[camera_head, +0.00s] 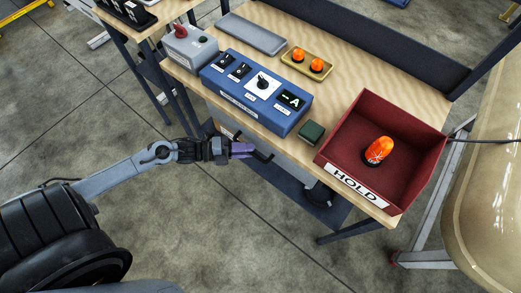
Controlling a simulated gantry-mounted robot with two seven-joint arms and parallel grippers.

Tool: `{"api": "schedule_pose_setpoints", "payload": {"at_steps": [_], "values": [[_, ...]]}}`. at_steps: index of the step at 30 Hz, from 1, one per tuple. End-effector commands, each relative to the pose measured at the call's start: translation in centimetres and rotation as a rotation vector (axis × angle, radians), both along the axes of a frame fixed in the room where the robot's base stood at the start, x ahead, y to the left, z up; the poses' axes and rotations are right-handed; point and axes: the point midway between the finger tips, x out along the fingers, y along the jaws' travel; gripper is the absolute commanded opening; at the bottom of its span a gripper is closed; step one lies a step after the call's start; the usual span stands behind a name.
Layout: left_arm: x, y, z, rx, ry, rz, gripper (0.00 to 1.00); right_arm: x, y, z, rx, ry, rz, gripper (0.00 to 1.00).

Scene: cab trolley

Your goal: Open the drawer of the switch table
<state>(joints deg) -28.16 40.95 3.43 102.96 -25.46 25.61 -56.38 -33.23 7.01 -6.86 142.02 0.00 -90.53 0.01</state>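The switch table (343,78) has a wooden top. Under its front edge is a light grey drawer front (284,150) with a small white label. The drawer looks shut, though my arm hides part of it. A dark bar handle (264,156) shows at the drawer front. My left gripper (254,149), with purple fingers, reaches in from the left and is at the handle. I cannot tell whether its fingers are closed around the bar or only beside it. My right gripper is out of view.
On the tabletop stand a blue switch box (240,100), a grey box (190,46), a tray with two orange lamps (307,62), a green block (311,132) and a red HOLD bin (340,142) with an orange lamp inside. The floor in front is clear.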

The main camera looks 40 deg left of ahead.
Motion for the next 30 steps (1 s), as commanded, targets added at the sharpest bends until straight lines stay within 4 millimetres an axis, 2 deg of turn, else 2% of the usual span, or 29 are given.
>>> {"api": "schedule_pose_setpoints", "payload": {"at_steps": [13, 18, 30], "values": [[0.2, -0.09, -0.18, 0.0, 0.0, 0.008, 0.24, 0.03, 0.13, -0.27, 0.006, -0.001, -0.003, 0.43], [0.2, -0.09, -0.19, 0.0, 0.0, 0.007, 0.0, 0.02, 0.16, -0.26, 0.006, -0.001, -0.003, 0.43], [0.01, -0.4, -0.17, 0.0, 0.001, 0.001, 0.0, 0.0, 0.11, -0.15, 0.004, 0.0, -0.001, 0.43]]}}
